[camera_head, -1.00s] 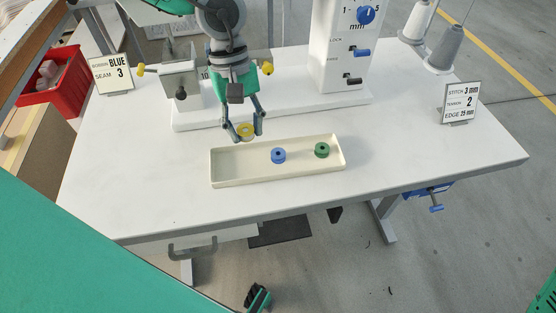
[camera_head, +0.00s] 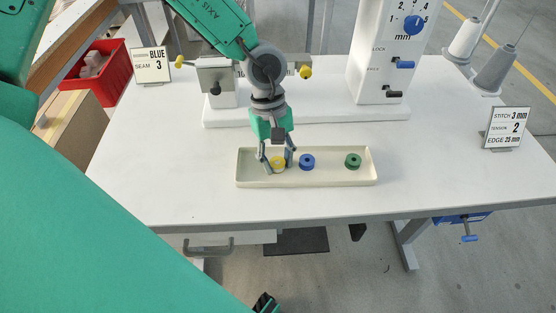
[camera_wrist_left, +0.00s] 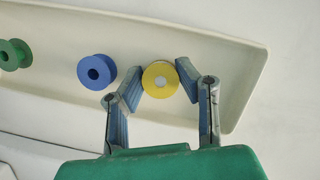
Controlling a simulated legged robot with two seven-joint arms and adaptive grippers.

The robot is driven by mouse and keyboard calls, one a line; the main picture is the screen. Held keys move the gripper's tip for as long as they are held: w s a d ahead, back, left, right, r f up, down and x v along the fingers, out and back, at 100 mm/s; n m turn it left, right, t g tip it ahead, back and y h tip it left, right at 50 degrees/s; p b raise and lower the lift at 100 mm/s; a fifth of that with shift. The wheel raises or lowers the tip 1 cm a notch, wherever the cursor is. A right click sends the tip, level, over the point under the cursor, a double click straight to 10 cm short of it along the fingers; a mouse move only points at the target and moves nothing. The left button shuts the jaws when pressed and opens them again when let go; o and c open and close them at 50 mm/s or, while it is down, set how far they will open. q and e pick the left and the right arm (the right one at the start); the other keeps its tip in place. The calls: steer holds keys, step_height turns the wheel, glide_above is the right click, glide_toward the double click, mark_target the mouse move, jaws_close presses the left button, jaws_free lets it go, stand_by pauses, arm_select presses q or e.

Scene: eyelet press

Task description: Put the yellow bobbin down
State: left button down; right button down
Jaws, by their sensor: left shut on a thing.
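The yellow bobbin (camera_head: 278,162) is between the fingers of my left gripper (camera_head: 276,165), at the left part of the cream tray (camera_head: 325,181). In the left wrist view the yellow bobbin (camera_wrist_left: 160,79) sits between the two fingertips of the left gripper (camera_wrist_left: 160,80), which is shut on it. It is over or in the tray; I cannot tell whether it touches the tray floor. The blue bobbin (camera_head: 307,162) lies in the tray just right of it, and the green bobbin (camera_head: 353,161) lies farther right. My right gripper is not in view.
Behind the tray stands the white machine (camera_head: 380,60) on its base, with a blue dial. A sign reading BLUE 3 (camera_head: 151,64) stands at the back left and a stitch sign (camera_head: 506,127) at the right. Grey and white spools stand at the back right. The table front is clear.

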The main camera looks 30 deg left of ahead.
arm_select(q)
steer(key=shift+f, duration=0.1)
steer(key=shift+s+f, duration=0.15)
steer(key=shift+f, duration=0.05)
steer(key=c, duration=1.3)
jaws_free()
steer(key=shift+o, duration=0.6)
steer(key=shift+f, duration=0.2)
steer(key=shift+d, duration=0.1)
steer(key=shift+r, duration=0.2)
steer(key=shift+w+r, duration=0.2)
steer(key=shift+r, duration=0.1)
steer(key=p+v, duration=0.2)
steer(key=v, duration=1)
steer(key=shift+p, duration=0.4)
